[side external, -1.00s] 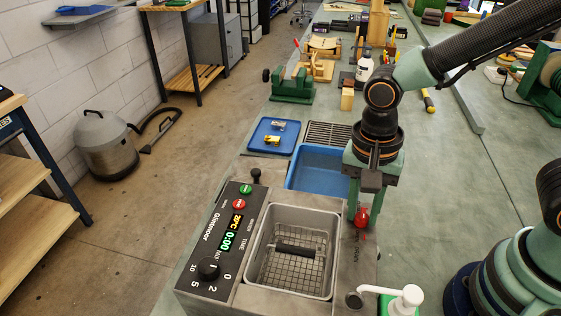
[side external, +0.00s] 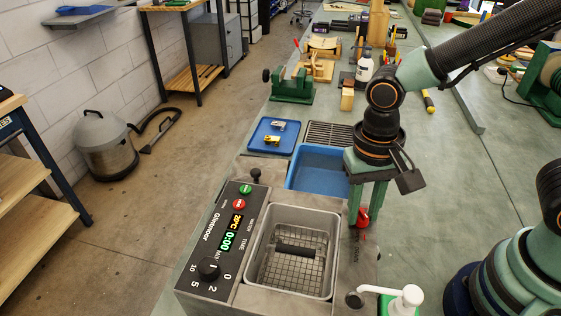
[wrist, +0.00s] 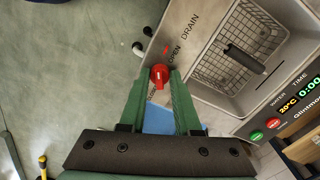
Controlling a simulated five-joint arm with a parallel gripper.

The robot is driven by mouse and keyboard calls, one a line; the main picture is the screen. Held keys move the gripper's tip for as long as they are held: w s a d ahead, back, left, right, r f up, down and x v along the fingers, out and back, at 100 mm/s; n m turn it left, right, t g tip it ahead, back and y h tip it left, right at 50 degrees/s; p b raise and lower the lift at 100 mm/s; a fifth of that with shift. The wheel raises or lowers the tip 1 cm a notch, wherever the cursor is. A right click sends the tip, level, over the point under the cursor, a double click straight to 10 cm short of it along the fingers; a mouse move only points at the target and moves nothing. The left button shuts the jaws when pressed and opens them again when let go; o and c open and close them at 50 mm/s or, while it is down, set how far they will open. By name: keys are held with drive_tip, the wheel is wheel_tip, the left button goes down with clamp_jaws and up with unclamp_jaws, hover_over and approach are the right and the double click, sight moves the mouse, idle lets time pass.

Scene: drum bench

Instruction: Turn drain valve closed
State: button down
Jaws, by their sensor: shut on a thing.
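The red drain valve knob (side external: 363,218) sits on the metal deck right of the basin. In the wrist view the knob (wrist: 160,74) is between my two green fingers, beside the printed words DRAIN and OPEN. Another label, nearer my gripper, is partly covered by a finger. The knob's narrow ridge points down the wrist picture, toward that covered label. My gripper (side external: 363,212) points down from above and is shut on the knob. In the wrist view my gripper (wrist: 160,78) has a finger on each side of it. Whether the knob is at its end stop cannot be told.
The grey basin (side external: 250,270) holds a wire basket with a dark handle. A control panel (side external: 218,240) is left of it. A blue tub (side external: 318,165) and blue tray (side external: 262,136) lie behind.

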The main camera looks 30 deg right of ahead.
sight(363, 213)
drive_tip(key=n, duration=0.5)
drive_tip(key=shift+a+n, duration=0.15)
drive_tip(key=shift+n, duration=0.25)
drive_tip(key=n, duration=0.5)
drive_tip(key=shift+t, duration=0.3)
drive_tip(key=shift+n, duration=0.3)
drive_tip(key=shift+y, duration=0.3)
drive_tip(key=c, duration=0.6)
unclamp_jaws()
drive_tip(key=shift+s, duration=0.1)
drive_tip(key=shift+r, duration=0.1)
wheel_tip(363, 213, up, 12)
drive_tip(key=shift+f, duration=0.1)
